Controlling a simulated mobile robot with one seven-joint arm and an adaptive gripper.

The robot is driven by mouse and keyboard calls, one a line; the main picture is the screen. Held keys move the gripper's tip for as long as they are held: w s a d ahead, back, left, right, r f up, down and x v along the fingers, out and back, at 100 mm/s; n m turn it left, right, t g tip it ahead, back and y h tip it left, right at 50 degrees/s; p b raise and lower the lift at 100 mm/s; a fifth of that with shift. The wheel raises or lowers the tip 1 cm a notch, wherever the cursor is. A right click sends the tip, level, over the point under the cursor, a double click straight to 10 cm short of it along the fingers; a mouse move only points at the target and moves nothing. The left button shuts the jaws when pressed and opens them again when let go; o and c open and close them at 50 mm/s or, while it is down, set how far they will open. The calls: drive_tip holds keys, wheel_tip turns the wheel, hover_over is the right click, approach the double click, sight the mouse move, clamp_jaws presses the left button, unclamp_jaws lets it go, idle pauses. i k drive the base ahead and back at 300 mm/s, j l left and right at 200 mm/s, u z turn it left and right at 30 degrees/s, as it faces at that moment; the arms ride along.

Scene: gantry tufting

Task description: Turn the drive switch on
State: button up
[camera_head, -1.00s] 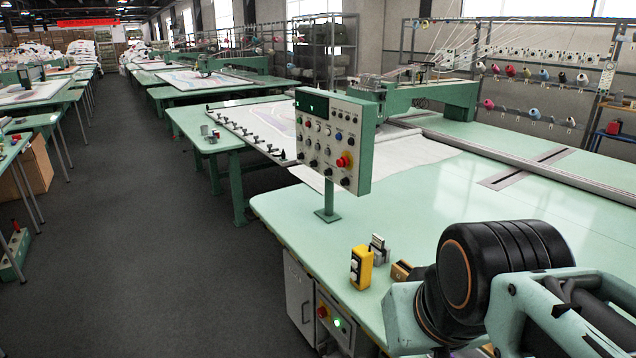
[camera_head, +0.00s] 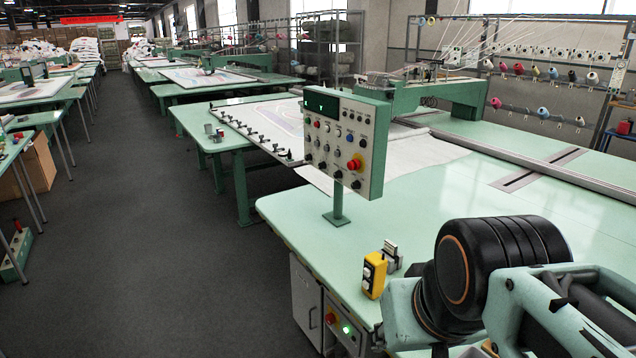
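A green-framed control panel (camera_head: 343,143) stands upright on a post at the near edge of the green machine table (camera_head: 500,225). Its face has a dark display, rows of small knobs and buttons, and a red mushroom button (camera_head: 354,164). Below the table edge, a cabinet front carries a red knob (camera_head: 331,319) and a lit green light (camera_head: 347,329). Which control is the drive switch I cannot tell. My arm fills the lower right and hides part of the table and the cabinet's right side. My gripper does not show.
A yellow button box (camera_head: 374,275) and a small metal part (camera_head: 391,252) sit on the table close to my arm. A long rail (camera_head: 560,171) crosses the tabletop. Thread cones stand on racks behind. The dark aisle floor (camera_head: 150,240) at left is clear.

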sight(356, 184)
drive_tip(key=i+j, duration=0.25)
drive_tip(key=i, duration=0.2)
drive_tip(key=i+j+u, duration=0.1)
drive_tip(key=i+j, duration=0.15)
drive_tip(key=i, duration=0.2)
drive_tip(key=i+j, duration=0.15)
drive_tip(key=i, duration=0.25)
drive_tip(key=i+j, duration=0.1)
drive_tip(key=i, duration=0.35)
drive_tip(key=k+j+u, duration=0.1)
